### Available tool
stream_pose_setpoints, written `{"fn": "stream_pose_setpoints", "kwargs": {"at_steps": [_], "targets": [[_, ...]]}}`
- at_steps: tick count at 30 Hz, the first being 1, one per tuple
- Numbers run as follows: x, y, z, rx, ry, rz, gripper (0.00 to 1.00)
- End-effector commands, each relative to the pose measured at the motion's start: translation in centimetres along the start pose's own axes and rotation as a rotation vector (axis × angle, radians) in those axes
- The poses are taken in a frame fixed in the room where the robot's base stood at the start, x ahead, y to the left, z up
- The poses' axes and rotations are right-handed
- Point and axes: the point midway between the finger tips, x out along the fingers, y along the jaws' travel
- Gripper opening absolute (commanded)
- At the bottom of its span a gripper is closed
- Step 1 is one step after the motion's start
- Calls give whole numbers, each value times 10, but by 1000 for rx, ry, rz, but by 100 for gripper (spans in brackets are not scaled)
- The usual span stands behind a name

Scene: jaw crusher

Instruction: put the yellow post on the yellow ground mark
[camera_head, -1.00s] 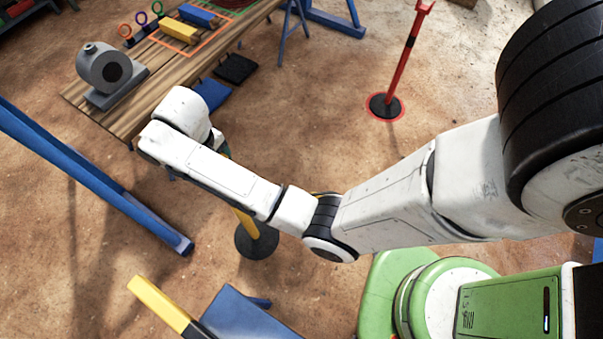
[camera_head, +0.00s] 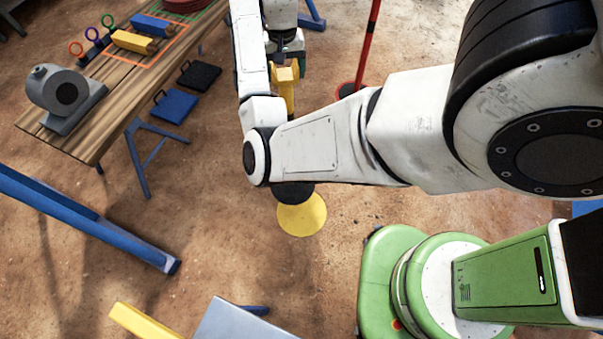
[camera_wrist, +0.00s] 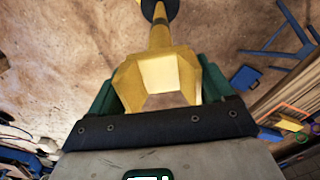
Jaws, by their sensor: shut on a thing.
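The yellow post (camera_head: 286,100) hangs or stands below my gripper (camera_head: 288,70), its middle hidden behind my arm. Its black base (camera_head: 293,191) shows under the arm. The yellow ground mark (camera_head: 302,217) is a flat disc on the dirt. The base overlaps the mark's far edge in the head view; whether it touches the ground I cannot tell. In the wrist view my gripper (camera_wrist: 160,82) is shut on the wide faceted top of the post (camera_wrist: 159,38), with green fingers on both sides. The black base shows at the top edge there.
A red post (camera_head: 368,45) stands behind my arm at the upper right. A wooden workbench (camera_head: 110,115) with a grey machine (camera_head: 65,92) is at the left. Blue (camera_head: 173,105) and black (camera_head: 199,75) pads lie beside it. A blue beam (camera_head: 90,220) lies left. Dirt around the mark is clear.

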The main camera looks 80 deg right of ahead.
Motion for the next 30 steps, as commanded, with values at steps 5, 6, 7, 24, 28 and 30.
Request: {"fn": "stream_pose_setpoints", "kwargs": {"at_steps": [5, 6, 7, 24, 28, 30], "targets": [[8, 61, 1, 190, 2, -2, 0], [11, 73, 3, 228, 2, -3, 0], [13, 82, 5, 256, 2, -3, 0], [44, 164, 48, 562, 4, 0, 0], [48, 157, 52, 568, 3, -1, 0], [52, 148, 54, 566, 3, -1, 0]]}}
